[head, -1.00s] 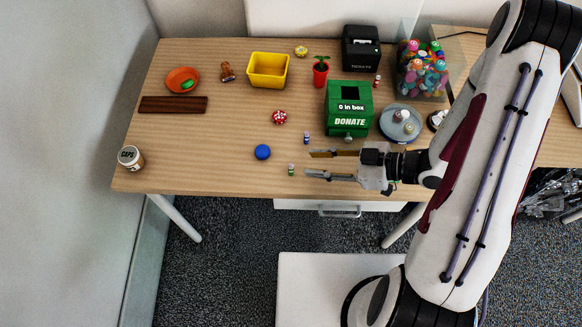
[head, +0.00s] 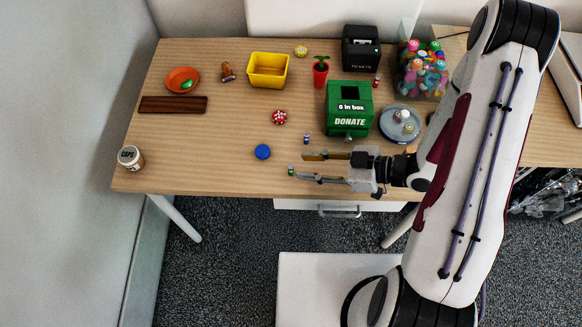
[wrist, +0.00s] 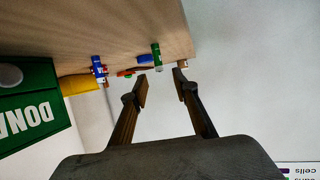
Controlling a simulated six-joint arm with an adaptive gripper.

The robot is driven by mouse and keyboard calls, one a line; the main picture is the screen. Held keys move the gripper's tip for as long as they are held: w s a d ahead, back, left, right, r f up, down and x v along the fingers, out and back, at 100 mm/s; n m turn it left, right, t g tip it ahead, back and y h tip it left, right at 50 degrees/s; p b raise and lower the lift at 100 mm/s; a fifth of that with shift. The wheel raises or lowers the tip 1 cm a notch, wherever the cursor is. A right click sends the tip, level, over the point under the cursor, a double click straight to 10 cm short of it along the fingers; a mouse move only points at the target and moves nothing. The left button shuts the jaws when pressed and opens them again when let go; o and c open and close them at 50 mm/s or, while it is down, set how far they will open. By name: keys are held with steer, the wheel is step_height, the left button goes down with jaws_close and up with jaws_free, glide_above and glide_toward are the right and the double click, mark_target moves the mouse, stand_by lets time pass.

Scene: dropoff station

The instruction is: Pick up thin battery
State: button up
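A small green battery-like cylinder (head: 291,169) stands near the table's front edge. A small blue and white one (head: 306,138) stands farther back. I cannot tell which is the thin battery. My gripper (head: 298,164) is open, its two fingers pointing left; the lower fingertip is close beside the green cylinder, and contact cannot be told. In the wrist view, the green cylinder (wrist: 156,54) is just ahead of the open fingertips (wrist: 160,78), and the blue one (wrist: 97,66) is off to the left. Nothing is between the fingers.
A green donate box (head: 349,108) and a round grey plate (head: 399,122) stand behind my gripper. A red and white chip (head: 279,117), yellow bin (head: 268,70) and caps jar (head: 130,157) are farther off.

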mark_target(291, 165)
steer(key=shift+a+f, duration=0.1)
steer(key=shift+a, duration=0.1)
stand_by(0.3)
steer(key=shift+x, duration=2.5)
steer(key=shift+w, duration=0.1)
jaws_close()
